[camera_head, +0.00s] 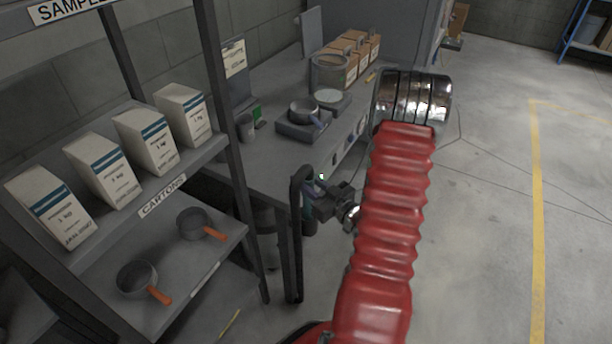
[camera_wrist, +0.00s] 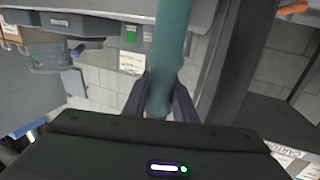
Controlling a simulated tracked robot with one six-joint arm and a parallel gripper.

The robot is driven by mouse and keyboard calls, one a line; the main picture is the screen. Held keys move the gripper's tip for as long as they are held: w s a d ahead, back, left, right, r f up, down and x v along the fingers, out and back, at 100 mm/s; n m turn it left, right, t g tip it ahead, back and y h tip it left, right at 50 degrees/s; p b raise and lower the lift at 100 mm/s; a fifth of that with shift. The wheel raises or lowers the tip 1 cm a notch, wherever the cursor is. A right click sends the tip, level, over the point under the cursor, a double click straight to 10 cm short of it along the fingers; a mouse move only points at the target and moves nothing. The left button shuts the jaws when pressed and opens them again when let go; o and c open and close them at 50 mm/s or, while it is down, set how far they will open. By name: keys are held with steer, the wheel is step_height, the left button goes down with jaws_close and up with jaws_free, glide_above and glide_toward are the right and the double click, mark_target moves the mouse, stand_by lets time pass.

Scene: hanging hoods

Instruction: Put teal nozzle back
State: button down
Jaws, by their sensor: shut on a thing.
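The teal nozzle (camera_wrist: 170,50) runs up through the middle of the wrist view, between the two dark fingers of my gripper (camera_wrist: 160,98). The gripper is shut on it. In the head view my gripper (camera_head: 322,203) is beside the front corner of the workbench, left of my red arm. Only a small teal patch of the nozzle (camera_head: 308,213) shows there, next to a dark hose (camera_head: 296,240) that arches over and hangs down. The nozzle's far end and any holder for it are hidden or cannot be made out.
A shelf rack (camera_head: 235,150) with white cartons (camera_head: 145,140) and orange-handled pans (camera_head: 195,224) stands at the left. The workbench (camera_head: 275,165) carries a scale with a pan (camera_head: 303,112), a grey cup (camera_head: 245,127) and brown boxes (camera_head: 350,55). The floor at the right is open.

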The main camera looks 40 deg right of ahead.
steer(key=shift+f, duration=0.2)
steer(key=c, duration=1.4)
jaws_free()
steer(key=shift+o, duration=0.2)
steer(key=s, duration=1.3)
steer(key=shift+s+d, duration=0.2)
steer(key=shift+s, duration=0.2)
